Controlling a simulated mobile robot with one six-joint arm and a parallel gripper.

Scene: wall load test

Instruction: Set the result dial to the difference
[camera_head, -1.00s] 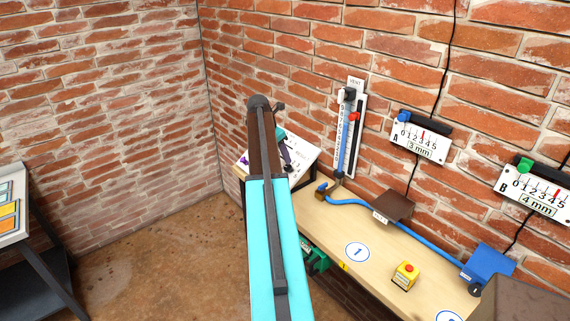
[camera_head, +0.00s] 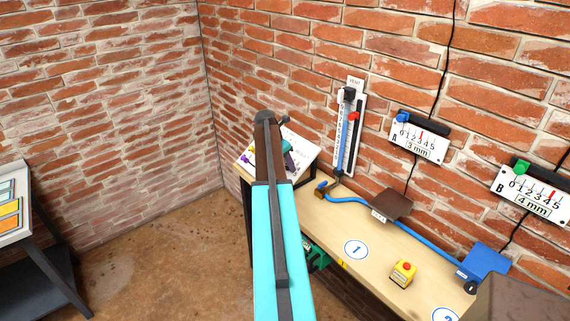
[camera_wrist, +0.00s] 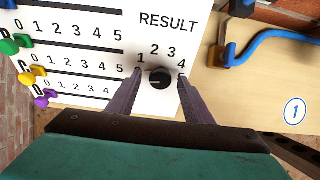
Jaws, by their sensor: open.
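The black result dial (camera_wrist: 160,78) sits on a white panel under the word RESULT, with numbers 1 to 4 visible around it. A light mark on the dial points left. My gripper (camera_wrist: 159,73) is open, with one purple finger on each side of the dial; I cannot tell whether they touch it. In the head view the panel (camera_head: 300,146) lies at the table's far end, partly behind my arm. Gauge A (camera_head: 418,140) on the wall reads 3 mm. Gauge B (camera_head: 533,195) reads 4 mm.
Slider rows with green (camera_wrist: 10,47), yellow (camera_wrist: 38,71) and purple (camera_wrist: 42,101) knobs lie left of the dial. A blue hose (camera_head: 346,199) runs along the table from a wall-mounted scale (camera_head: 348,130). A yellow box with a red button (camera_head: 403,274) stands on the table.

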